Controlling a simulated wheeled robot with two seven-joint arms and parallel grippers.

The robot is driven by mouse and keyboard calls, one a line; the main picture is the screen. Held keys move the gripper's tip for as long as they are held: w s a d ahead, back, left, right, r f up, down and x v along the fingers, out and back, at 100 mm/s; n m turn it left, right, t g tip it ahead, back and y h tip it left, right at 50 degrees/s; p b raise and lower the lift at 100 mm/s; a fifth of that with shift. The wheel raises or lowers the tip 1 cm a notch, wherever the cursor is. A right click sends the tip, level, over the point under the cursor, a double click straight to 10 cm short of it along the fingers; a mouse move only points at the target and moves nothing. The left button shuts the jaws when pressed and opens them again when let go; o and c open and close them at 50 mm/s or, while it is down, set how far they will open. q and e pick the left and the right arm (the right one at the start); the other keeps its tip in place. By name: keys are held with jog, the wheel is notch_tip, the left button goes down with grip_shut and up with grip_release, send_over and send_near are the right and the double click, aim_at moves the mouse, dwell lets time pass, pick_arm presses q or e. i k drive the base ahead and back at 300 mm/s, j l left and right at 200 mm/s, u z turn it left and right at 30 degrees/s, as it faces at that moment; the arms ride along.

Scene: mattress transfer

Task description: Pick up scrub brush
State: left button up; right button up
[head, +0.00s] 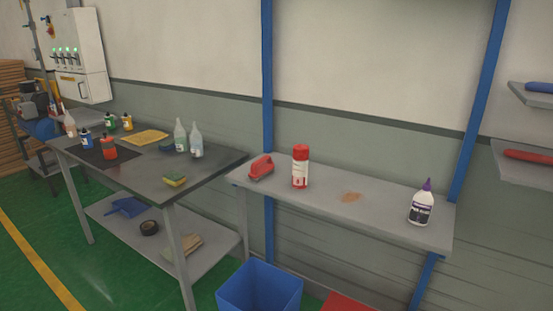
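A red scrub brush (261,166) lies on the left part of a narrow grey wall shelf (382,222), near its left end. It has a red handle on top and a darker underside. A red spray can with a white label (300,168) stands upright just to its right, apart from it. Neither of my grippers shows in the head view.
A dark table (205,180) at left holds several bottles and a sponge (174,179). A blue bin (260,288) stands below the shelf.

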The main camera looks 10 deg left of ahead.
aim_at(257, 172)
jog(key=i+j+z, duration=0.35)
jog(key=i+j, duration=0.55)
jog(key=j, duration=0.15)
